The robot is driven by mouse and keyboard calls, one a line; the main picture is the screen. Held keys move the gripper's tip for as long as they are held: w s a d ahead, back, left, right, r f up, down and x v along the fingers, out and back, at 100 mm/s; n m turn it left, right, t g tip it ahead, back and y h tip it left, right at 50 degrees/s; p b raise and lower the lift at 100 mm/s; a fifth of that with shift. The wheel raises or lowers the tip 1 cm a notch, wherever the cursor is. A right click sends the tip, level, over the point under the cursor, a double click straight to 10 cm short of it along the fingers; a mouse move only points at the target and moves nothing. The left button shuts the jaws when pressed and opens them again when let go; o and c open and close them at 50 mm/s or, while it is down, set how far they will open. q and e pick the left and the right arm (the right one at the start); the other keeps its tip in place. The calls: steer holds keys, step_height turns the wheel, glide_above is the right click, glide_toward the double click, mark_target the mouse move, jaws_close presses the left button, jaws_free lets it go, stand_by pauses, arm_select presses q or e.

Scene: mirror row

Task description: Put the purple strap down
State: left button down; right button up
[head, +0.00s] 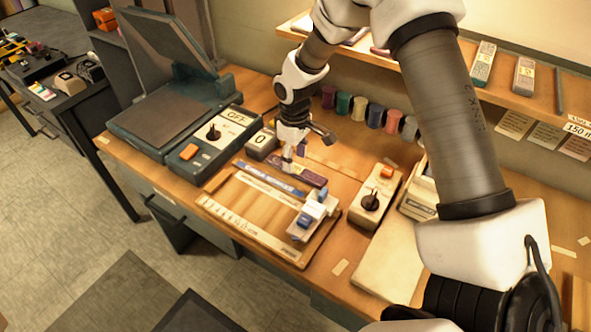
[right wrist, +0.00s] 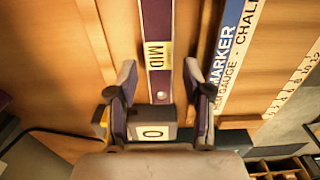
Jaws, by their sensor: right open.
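The purple strap (head: 300,172) lies on the wooden work surface behind the slotted board. It shows in the right wrist view (right wrist: 157,25) as a purple strip with a yellow "MID" label and a pale round dot near its close end. My right gripper (head: 289,163) is over the strap's left part. In the right wrist view my right gripper (right wrist: 160,78) is open, one finger on each side of the strap, with clear gaps to it. Part of the strap is hidden behind the fingers in the head view. My left gripper is not in view.
A block marked "0" (head: 261,143) stands left of the gripper, beside the "OFF" switch box (head: 212,134). A blue marker gauge (head: 264,178) lies in front of the strap. A blue-and-white clamp (head: 313,214) and a dial box (head: 376,197) stand right. Several spools (head: 360,108) line the back.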

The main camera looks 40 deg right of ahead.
mark_target(296, 171)
steer(key=f, duration=0.3)
steer(key=shift+w+f, duration=0.15)
steer(key=shift+w, duration=0.05)
jaws_close()
steer(key=shift+r, duration=0.2)
